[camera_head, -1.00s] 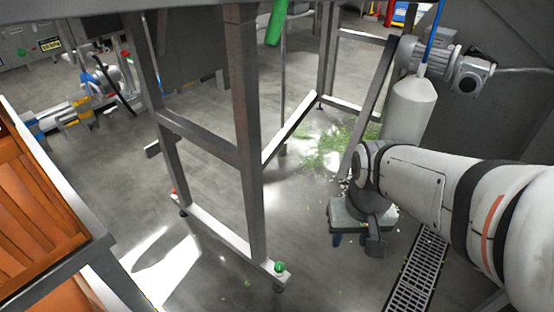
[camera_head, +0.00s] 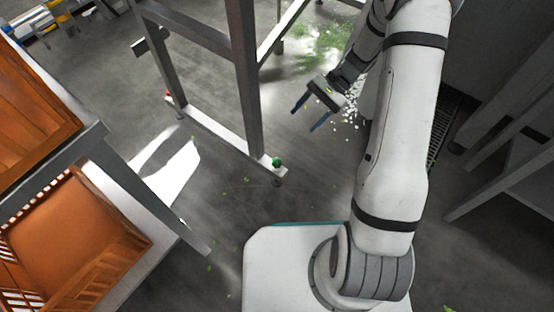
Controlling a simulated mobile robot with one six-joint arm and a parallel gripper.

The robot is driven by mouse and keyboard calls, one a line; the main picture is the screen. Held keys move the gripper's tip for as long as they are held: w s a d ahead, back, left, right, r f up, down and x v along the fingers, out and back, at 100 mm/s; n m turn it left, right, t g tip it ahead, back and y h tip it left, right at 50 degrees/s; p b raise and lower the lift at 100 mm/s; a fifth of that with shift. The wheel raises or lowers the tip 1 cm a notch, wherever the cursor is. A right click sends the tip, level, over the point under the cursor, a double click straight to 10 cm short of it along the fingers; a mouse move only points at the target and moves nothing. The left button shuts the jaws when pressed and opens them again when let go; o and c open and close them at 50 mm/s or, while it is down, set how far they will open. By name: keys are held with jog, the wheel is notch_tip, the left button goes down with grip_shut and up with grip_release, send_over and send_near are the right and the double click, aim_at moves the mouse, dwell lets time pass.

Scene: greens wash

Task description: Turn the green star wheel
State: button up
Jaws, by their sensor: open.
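A small green wheel (camera_head: 277,162) sits on the near end of the steel stand's foot rail, low over the floor. It is too small here to make out its star shape clearly. My gripper (camera_head: 303,121) is open and empty, its two blue fingers apart and pointing down-left. In the picture it lies above and to the right of the green wheel, clearly apart from it. How high my gripper is above the floor is hard to tell.
The steel stand's upright post (camera_head: 246,80) rises behind the green wheel. A red knob (camera_head: 168,94) sits at the rail's far end. Orange crates (camera_head: 75,235) stand at left. A floor drain grate (camera_head: 443,130) lies at right. Open floor surrounds the wheel.

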jog(key=w+f+m+y, duration=0.4)
jog(key=f+y, duration=0.1)
jog(key=f, duration=0.9)
jog(key=m+t+y, duration=0.5)
jog(key=m, duration=0.1)
send_near(277, 164)
jog(key=w+a+f, duration=0.1)
jog(key=a, duration=0.2)
jog(key=a+b, duration=0.2)
jog(key=a, duration=0.5)
jog(key=shift+b, duration=0.3)
jog(key=shift+c, duration=0.5)
jog(key=c, duration=0.9)
jog(key=shift+d, duration=0.1)
jog(key=shift+s+m, duration=0.1)
jog(key=shift+m, duration=0.2)
